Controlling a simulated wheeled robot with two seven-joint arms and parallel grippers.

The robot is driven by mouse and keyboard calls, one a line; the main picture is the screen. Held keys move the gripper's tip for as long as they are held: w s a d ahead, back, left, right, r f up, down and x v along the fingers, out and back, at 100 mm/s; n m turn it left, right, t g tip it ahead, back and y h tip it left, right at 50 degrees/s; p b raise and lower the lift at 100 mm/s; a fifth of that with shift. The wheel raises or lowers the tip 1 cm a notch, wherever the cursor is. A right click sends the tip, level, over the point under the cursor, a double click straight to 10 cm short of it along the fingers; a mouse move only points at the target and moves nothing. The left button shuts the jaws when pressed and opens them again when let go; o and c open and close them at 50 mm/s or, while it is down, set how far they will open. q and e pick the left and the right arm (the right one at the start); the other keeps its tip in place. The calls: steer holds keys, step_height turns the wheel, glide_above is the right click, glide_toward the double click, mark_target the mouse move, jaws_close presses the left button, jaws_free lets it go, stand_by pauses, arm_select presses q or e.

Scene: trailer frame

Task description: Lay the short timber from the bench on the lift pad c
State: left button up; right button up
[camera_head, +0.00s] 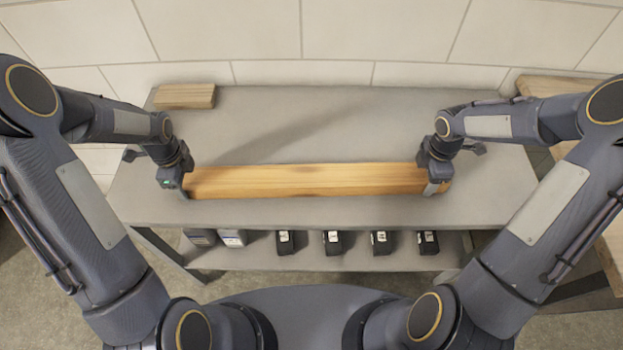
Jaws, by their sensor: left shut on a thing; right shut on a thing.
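A wooden timber (305,181) lies lengthwise, left to right, along the front part of the grey bench (300,118). My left gripper (180,187) is shut on its left end. My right gripper (436,182) is shut on its right end. The fingers hide parts of both ends. I cannot tell whether the timber rests on the bench top or is just above it. No lift pad can be made out.
A small wood block (185,96) lies at the bench's back left corner. Several dark boxes (332,243) stand on the lower shelf (260,262). A wooden surface (555,86) is at the right.

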arm_select(q)
steer(key=c, duration=1)
arm_select(e)
steer(key=c, duration=1)
arm_select(q)
steer(key=shift+r, duration=0.15)
arm_select(e)
steer(key=shift+r, duration=0.2)
